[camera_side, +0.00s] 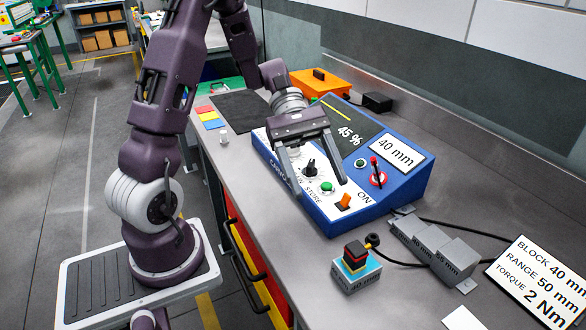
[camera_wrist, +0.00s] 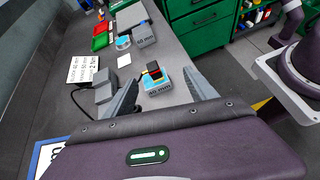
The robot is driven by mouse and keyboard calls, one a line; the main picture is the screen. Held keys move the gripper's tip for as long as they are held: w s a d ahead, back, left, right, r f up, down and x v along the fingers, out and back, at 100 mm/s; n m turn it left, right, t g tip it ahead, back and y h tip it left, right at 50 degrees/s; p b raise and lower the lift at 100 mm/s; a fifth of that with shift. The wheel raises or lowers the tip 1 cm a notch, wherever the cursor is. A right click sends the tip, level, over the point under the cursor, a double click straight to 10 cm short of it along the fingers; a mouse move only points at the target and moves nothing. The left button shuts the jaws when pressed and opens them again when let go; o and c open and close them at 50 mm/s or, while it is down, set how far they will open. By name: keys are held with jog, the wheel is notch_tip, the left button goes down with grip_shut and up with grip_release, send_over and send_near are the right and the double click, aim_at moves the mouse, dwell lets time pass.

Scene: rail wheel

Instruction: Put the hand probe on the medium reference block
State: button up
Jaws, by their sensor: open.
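The hand probe (camera_side: 355,254), small and dark with red and yellow bands, stands upright on the bluish top of a grey block labelled 40 mm (camera_side: 352,280). In the wrist view, the probe (camera_wrist: 153,70) and block (camera_wrist: 164,86) show between the finger lines, farther off. One block labelled 50 mm (camera_wrist: 138,36) shows in the wrist view. My gripper (camera_side: 320,187) is open and empty over the blue console's panel, apart from the probe.
The blue console (camera_side: 330,215) has knobs, a green button, an orange switch and a red lever; its displays read 45 % and 40 mm. A black cable runs near the probe. A sign (camera_side: 540,282) reads block 40 mm, range 50 mm, torque 2 Nm.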

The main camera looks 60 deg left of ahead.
jog(key=s+d+r+m+t+y, duration=0.1)
jog(key=s+r+m+t+y, duration=0.5)
jog(key=s+m+y, duration=0.6)
jog(key=r+m, duration=0.1)
jog(key=m, duration=0.2)
jog(key=shift+s+d+r+m+t, duration=0.15)
jog(key=shift+s+r+m+t, duration=0.15)
jog(key=shift+s+t, duration=0.1)
